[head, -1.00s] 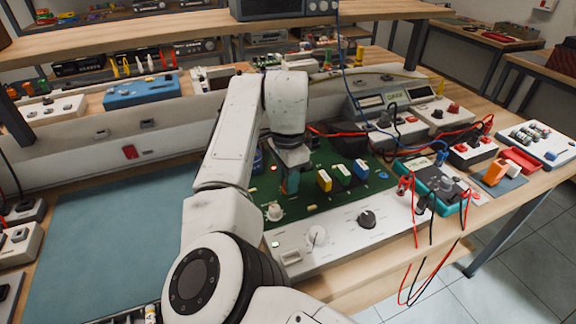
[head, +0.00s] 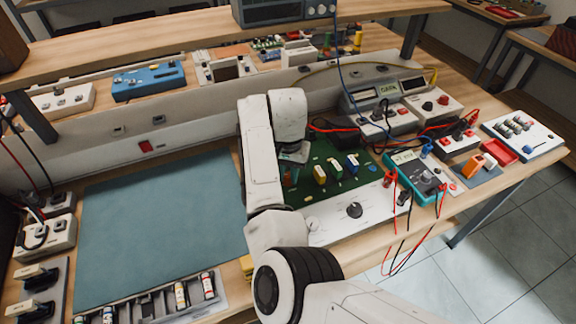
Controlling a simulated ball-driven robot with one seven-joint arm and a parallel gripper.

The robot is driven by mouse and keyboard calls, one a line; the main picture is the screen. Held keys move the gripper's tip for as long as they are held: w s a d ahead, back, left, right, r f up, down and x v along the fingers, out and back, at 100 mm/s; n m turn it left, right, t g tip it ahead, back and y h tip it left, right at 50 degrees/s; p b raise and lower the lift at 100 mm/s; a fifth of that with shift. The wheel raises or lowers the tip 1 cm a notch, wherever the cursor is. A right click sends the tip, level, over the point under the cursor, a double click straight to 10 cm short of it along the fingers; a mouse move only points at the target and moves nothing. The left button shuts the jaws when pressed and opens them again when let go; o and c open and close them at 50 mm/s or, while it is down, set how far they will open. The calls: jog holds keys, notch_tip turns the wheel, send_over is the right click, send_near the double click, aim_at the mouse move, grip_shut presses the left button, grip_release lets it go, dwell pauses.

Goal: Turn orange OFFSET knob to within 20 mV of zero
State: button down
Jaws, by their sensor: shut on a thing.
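The green circuit board (head: 318,150) lies on the bench with a white control panel (head: 335,222) along its near edge. My gripper (head: 291,171) points down over the board's left part. It is shut on a small orange-red knob (head: 290,180), mostly hidden by the fingers and arm. To its right stand a yellow-and-white block (head: 319,173), a green-and-white block (head: 335,168) and a blue-and-white block (head: 352,162). The teal multimeter (head: 415,172) lies right of the board; its display is too small to read. The knob's marking cannot be read either.
A black knob (head: 354,210) is on the white panel. Red and black leads (head: 410,235) hang over the bench's front edge. A wide blue-grey mat (head: 155,225) lies clear at left. A raised shelf (head: 200,35) spans the back.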

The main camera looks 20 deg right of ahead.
jog(key=shift+n+p, duration=0.3)
jog(key=shift+n, duration=0.1)
jog(key=c, duration=0.9)
grip_release()
jog(key=shift+r, duration=0.1)
notch_tip(320, 180, up, 11)
jog(key=shift+f+b, duration=0.2)
jog(key=shift+b, duration=0.2)
